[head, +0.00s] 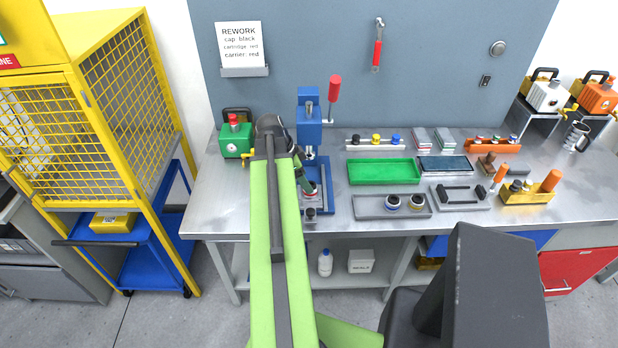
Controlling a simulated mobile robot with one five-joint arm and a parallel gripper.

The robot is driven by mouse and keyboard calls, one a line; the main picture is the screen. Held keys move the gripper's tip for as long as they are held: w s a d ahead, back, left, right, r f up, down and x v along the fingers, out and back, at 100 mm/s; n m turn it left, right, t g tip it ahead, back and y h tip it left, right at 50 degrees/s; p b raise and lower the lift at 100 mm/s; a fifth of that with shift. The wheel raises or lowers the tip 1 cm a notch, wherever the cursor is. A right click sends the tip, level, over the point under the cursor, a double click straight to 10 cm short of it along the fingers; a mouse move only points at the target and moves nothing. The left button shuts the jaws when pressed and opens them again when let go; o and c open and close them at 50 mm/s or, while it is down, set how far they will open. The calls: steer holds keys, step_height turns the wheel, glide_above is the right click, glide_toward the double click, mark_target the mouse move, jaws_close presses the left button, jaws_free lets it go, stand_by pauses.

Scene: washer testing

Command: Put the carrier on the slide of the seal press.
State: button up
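The blue seal press (309,131) stands at the back of the bench, with a red-handled lever (334,90) raised at its right. Its blue base (324,178) reaches forward, with a dark block (310,213) at its front end. A small round piece with red and white parts (312,189), which may be the carrier, shows over the base beside my gripper (307,186). My arm comes in from the lower middle and hides the left of the base. I cannot tell whether my fingers hold the piece or whether it touches the slide.
Right of the press are a green tray (384,171), a grey tray (370,207) with two round parts, and a dark tablet-like panel (445,163). A green box-shaped device (236,141) stands left of the press. A yellow mesh cage (85,130) stands left of the bench.

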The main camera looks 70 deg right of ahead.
steer(key=p+v, duration=0.4)
steer(key=v, duration=0.2)
steer(key=shift+r, duration=0.15)
